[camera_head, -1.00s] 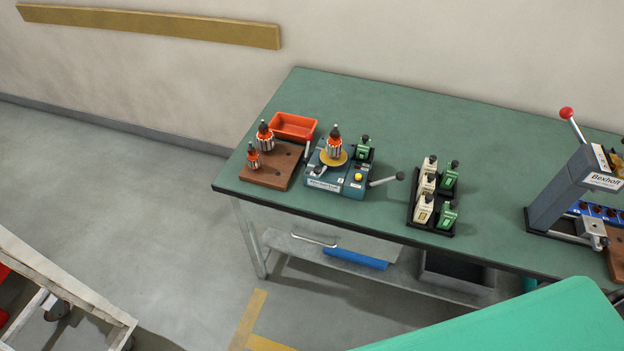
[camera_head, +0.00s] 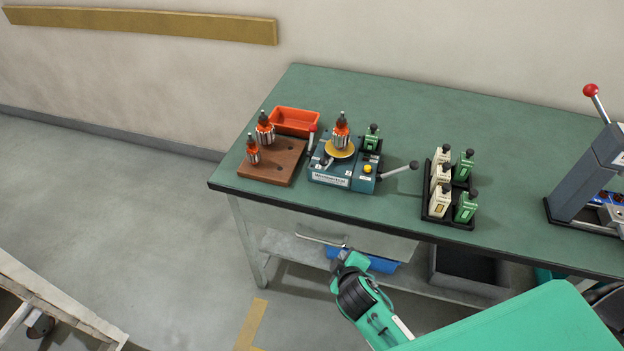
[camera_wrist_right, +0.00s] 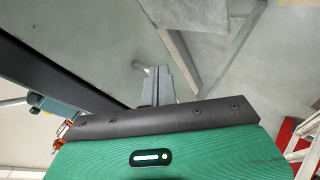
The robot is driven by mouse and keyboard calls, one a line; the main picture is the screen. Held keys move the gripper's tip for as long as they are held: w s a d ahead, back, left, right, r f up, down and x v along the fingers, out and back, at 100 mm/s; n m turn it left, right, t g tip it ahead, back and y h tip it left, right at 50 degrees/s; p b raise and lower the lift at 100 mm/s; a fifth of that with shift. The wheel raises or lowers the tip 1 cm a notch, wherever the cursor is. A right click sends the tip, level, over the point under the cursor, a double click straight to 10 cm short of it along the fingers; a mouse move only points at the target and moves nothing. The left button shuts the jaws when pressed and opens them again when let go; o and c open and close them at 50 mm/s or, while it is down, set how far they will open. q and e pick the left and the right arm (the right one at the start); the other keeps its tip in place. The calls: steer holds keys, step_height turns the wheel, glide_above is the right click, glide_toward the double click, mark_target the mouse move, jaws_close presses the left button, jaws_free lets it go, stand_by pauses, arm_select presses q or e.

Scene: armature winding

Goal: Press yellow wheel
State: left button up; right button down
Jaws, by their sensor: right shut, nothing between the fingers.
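The yellow wheel (camera_head: 341,151) is a flat disc on top of the blue-grey winding machine (camera_head: 330,179), on the left part of the green table. An armature (camera_head: 341,132) with orange and silver parts stands upright on it. A small round yellow knob (camera_head: 367,169) sits at the machine's right front. My right gripper (camera_head: 343,257) is below and in front of the table's front edge, well apart from the wheel. It is shut and empty. Its fingers also show in the right wrist view (camera_wrist_right: 158,84). My left gripper is in neither view.
A wooden block (camera_head: 272,175) with two armatures stands left of the machine, with an orange tray (camera_head: 296,121) behind. A lever (camera_head: 400,169) sticks out right of the machine. A black rack (camera_head: 447,218) and a press (camera_head: 588,180) stand farther right. The table's front edge (camera_head: 300,208) lies between gripper and machine.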

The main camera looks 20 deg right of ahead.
arm_select(q)
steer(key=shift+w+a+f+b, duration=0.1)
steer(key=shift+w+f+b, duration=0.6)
steer(key=shift+b, duration=0.1)
arm_select(e)
steer(key=w+a+r+n+t, duration=0.3)
steer(key=w+r+n, duration=0.1)
steer(key=r, duration=0.4)
steer(key=w+a+r+n+t+y, duration=0.1)
steer(key=w+a+r+n+t, duration=0.2)
steer(key=r, duration=0.5)
steer(key=shift+w+a+r+n+t, duration=0.15)
steer(key=shift+w+r+n+t, duration=0.1)
steer(key=shift+w+n+t, duration=0.5)
